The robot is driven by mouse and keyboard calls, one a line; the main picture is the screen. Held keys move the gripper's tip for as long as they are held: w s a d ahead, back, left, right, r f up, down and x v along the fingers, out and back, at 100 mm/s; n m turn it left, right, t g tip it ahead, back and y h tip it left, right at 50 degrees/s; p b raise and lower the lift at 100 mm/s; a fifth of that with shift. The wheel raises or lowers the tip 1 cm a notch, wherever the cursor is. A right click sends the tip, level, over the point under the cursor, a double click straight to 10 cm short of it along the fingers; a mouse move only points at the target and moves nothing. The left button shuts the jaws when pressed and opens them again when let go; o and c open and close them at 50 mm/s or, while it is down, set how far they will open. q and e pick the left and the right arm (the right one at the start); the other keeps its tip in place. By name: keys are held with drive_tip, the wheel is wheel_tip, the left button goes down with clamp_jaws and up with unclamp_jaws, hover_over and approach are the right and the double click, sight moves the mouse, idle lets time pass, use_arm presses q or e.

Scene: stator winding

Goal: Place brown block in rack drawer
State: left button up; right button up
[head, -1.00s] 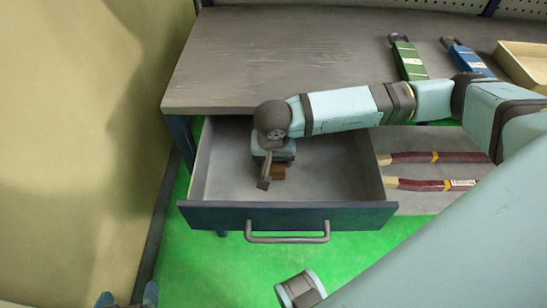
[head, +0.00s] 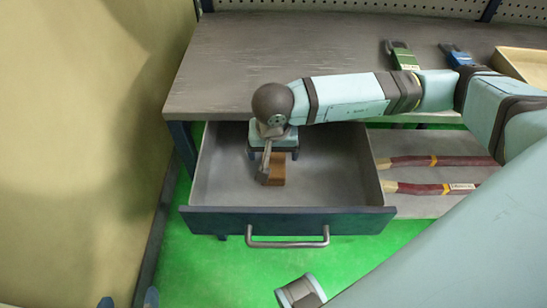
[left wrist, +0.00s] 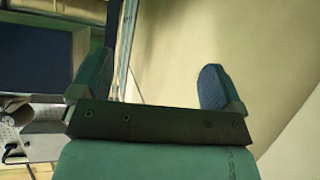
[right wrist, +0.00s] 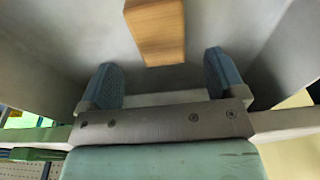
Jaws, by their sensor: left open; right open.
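The brown block (head: 277,170) is inside the open rack drawer (head: 288,220), toward its middle, partly hidden by my right gripper in the head view. My right gripper (head: 273,154) is over the drawer, behind the block. In the right wrist view, the block (right wrist: 157,32) is ahead of my right gripper's two spread fingers (right wrist: 163,78), with a gap between block and fingertips. My left gripper (head: 128,301) shows only its blue tips at the lower left edge of the head view. In the left wrist view its fingers (left wrist: 155,85) are spread with nothing between them.
The grey worktop (head: 235,65) lies above the drawer. A green-handled tool (head: 402,56) and a blue-handled tool (head: 457,55) lie on it, beside a beige tray (head: 520,65). Two red-handled tools (head: 435,160) lie on a shelf right of the drawer. The wall (head: 80,130) is left.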

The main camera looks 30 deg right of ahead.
sight(274, 169)
drive_tip(key=r, duration=0.5)
drive_tip(key=shift+s+a+r+p, duration=0.2)
drive_tip(key=shift+s+r+p, duration=0.05)
drive_tip(key=shift+s+p, duration=0.1)
